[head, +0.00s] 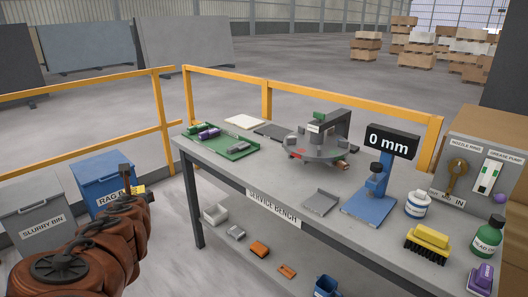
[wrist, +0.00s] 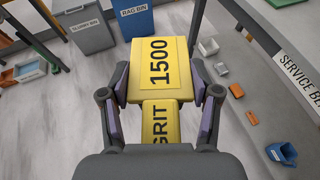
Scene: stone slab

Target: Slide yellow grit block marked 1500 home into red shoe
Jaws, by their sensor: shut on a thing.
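The yellow grit block (wrist: 158,60) fills the middle of the wrist view, its black 1500 and GRIT lettering facing the camera. My gripper (wrist: 160,92) is shut on it, with one finger against each side. In the head view my gripper (head: 130,192) is at the left, off the bench and in front of the blue rag bin. Only a small yellow part of the block (head: 139,189) shows there. A small red piece (head: 297,153), possibly the red shoe, shows on the grey round turntable (head: 318,152); its opening cannot be made out.
The service bench (head: 255,172) has a green tray (head: 225,145) of blocks at its left end. A blue gauge stand (head: 372,200) reading 0 mm, a brush (head: 428,240) and bottles stand to the right. A yellow rail (head: 300,98) runs behind. Bins stand left of the bench.

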